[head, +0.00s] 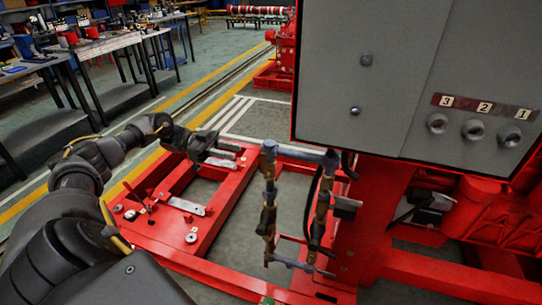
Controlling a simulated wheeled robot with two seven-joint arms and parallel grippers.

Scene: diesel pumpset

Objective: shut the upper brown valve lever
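A frame of grey pipes (296,153) with brownish valve fittings stands in the middle of the head view, left of the red column. Brown fittings show on the left upright (267,222) and on the right upright (321,207). At this size I cannot clearly make out the upper brown valve lever or how far it is turned. My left gripper (226,155) is left of the pipes, over the red base frame. Its two fingers are apart, pointing right towards the pipes, with nothing seen between them. My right gripper is out of view.
A grey control cabinet (390,75) with three numbered knobs overhangs the pipes at upper right. The red base frame (205,225) carries small plates and fittings. Benches with tools (95,45) stand at upper left. Open floor lies behind the pumpset.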

